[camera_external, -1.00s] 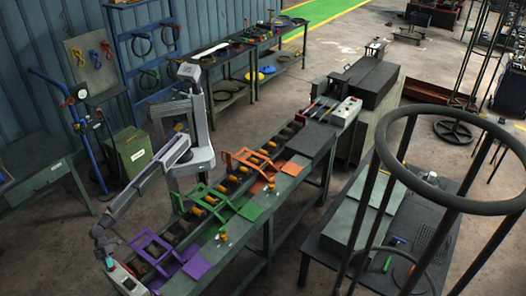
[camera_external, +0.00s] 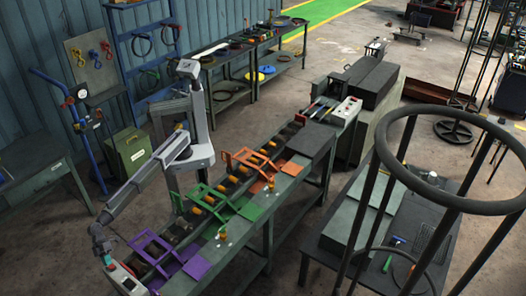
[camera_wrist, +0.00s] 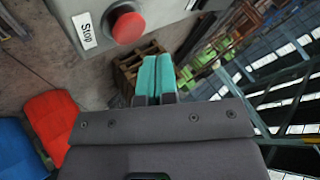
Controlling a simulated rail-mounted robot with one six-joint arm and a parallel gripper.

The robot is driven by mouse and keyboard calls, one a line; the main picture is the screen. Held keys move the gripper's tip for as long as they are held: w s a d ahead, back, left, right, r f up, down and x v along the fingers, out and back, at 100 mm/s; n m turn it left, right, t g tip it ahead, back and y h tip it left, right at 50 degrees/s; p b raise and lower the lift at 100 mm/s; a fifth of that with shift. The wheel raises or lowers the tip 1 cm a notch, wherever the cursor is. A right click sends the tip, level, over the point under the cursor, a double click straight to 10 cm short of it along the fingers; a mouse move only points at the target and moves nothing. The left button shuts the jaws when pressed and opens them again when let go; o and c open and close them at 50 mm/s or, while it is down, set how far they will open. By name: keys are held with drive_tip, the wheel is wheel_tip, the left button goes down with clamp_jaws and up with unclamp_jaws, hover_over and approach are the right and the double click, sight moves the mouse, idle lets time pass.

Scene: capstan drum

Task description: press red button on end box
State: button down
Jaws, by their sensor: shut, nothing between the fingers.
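The grey end box (camera_wrist: 165,12) fills the top of the wrist view. Its round red button (camera_wrist: 127,25) sits beside a white label reading "Stop" (camera_wrist: 85,31). My gripper (camera_wrist: 157,66) has its teal fingertips together, with nothing between them. In the wrist picture the tips show just below and right of the button; I cannot tell the exact distance, but no contact is visible. In the external view the end box (camera_external: 124,278) stands at the near left end of the bench, with my gripper (camera_external: 109,264) close above its far side. The button is too small to make out there.
A purple frame (camera_external: 152,247) stands on the bench beside the end box, with green (camera_external: 210,200) and orange (camera_external: 250,162) frames farther along. Another box with buttons (camera_external: 346,110) is at the far end. Red (camera_wrist: 55,120) and blue (camera_wrist: 18,150) objects show lower left in the wrist view.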

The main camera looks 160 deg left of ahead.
sight(110, 266)
wheel_tip(110, 266, up, 4)
drive_tip(key=p, duration=0.3)
drive_tip(key=shift+r+p, duration=0.2)
drive_tip(key=shift+p, duration=0.1)
drive_tip(key=shift+f, duration=0.15)
